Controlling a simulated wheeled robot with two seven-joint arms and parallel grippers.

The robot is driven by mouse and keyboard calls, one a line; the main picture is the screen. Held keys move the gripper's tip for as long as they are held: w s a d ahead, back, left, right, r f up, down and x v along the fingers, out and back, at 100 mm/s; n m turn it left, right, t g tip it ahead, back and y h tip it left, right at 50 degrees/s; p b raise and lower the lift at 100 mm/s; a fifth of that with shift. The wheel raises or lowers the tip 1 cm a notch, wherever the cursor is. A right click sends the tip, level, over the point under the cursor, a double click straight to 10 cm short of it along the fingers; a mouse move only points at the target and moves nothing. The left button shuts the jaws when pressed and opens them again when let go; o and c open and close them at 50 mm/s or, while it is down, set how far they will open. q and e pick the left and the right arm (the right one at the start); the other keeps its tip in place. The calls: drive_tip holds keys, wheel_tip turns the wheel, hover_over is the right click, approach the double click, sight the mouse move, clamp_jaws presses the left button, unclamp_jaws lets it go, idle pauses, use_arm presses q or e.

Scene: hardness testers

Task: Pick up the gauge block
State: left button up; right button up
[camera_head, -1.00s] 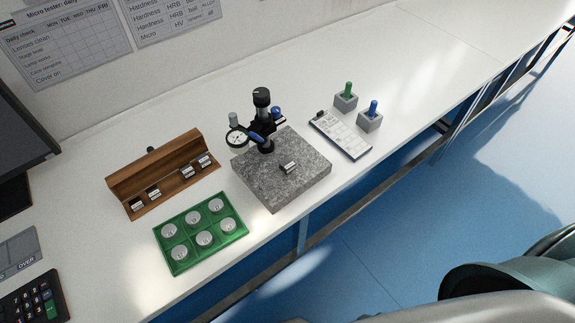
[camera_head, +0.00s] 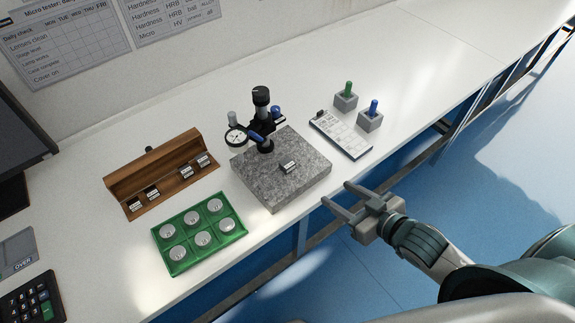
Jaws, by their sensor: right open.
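A small metallic gauge block (camera_head: 288,167) lies on the grey granite plate (camera_head: 283,192), in front of the dial gauge stand (camera_head: 263,120). Several similar blocks (camera_head: 152,194) sit in the open wooden case (camera_head: 178,183) on the left. My right gripper (camera_head: 336,197) is open and empty, with its fingers pointing left toward the bench edge. It is to the lower right of the granite plate, apart from the block. My left gripper is not in view.
A green tray (camera_head: 242,236) holds several round metal discs. A clipboard (camera_head: 341,134) and two grey holders with a green (camera_head: 346,97) and a blue handle (camera_head: 370,117) stand right of the plate. A keypad (camera_head: 30,301) is at lower left. The bench at the upper right is clear.

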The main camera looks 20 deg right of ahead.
wheel_tip(320, 180, up, 7)
drive_tip(key=s+a+y, duration=0.1)
drive_tip(key=a, duration=0.1)
drive_tip(key=shift+s+a+f+n, duration=0.2)
drive_tip(key=shift+s+a+n, duration=0.1)
drive_tip(key=shift+a+n, duration=0.1)
drive_tip(key=shift+t+y, duration=0.3)
drive_tip(key=p, duration=0.3)
approach(287, 166)
drive_tip(key=w, duration=0.3)
drive_tip(key=shift+w+a+f, duration=0.15)
drive_tip(key=shift+a+f, duration=0.05)
drive_tip(key=shift+f, duration=0.15)
drive_tip(key=shift+w+a+f, duration=0.1)
drive_tip(key=shift+w+f, duration=0.1)
